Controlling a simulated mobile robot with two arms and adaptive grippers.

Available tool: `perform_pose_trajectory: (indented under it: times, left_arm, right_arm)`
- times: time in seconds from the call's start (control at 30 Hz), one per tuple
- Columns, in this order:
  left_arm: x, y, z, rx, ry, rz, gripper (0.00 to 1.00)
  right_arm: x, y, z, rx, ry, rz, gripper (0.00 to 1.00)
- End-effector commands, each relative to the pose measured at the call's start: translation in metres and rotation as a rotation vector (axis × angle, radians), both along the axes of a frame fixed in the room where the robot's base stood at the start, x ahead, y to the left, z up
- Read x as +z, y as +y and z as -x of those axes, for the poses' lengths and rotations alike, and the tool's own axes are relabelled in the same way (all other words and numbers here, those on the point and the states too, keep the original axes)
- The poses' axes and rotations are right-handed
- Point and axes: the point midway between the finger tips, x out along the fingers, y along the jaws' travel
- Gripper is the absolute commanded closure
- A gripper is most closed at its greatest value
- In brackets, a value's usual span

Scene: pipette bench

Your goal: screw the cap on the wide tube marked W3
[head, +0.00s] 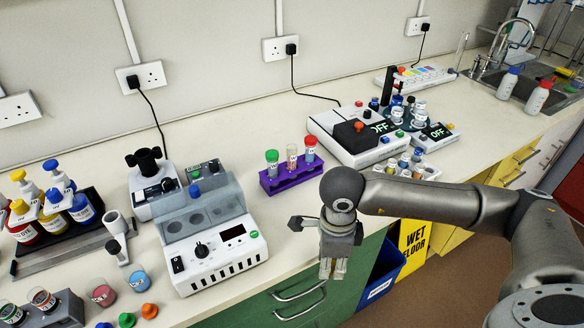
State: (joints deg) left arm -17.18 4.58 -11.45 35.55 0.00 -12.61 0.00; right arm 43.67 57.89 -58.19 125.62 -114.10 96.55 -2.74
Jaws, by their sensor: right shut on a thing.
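A purple rack (290,177) stands mid-bench with three upright tubes. The left tube (272,168) has a green cap, and the right tube (310,154) has a red cap. The middle tube (292,161) shows no coloured cap and seems to be open. The tube labels are too small to read, so I cannot tell which is W3. My right gripper (333,269) points down in front of the bench edge, to the right of and nearer than the rack. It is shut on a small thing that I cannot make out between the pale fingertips. My left gripper is out of view.
A white heater block (225,262) stands left of the rack. A white OFF-marked device (340,142) stands behind it to the right. Loose green (127,320) and orange (149,311) caps lie front left. The bench in front of the rack is clear.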

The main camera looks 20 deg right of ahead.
Motion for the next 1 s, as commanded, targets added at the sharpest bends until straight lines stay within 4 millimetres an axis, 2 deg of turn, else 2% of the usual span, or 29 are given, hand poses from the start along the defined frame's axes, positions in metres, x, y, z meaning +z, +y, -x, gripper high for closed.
perform_pose_trajectory:
  times: [0.37, 0.7, 0.9, 1.0]
  left_arm:
    - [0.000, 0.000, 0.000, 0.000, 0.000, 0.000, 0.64]
    - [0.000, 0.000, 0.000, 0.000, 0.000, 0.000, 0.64]
    - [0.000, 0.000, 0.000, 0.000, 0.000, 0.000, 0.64]
    - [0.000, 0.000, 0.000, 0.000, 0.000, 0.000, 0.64]
  right_arm:
    - [-0.028, 0.020, 0.012, 0.752, 0.010, -0.007, 0.78]
    - [-0.054, 0.039, 0.027, 1.533, 0.015, -0.015, 0.78]
    - [-0.065, 0.048, 0.035, 1.881, 0.014, -0.017, 0.78]
    - [-0.068, 0.050, 0.037, 1.983, 0.013, -0.017, 0.78]
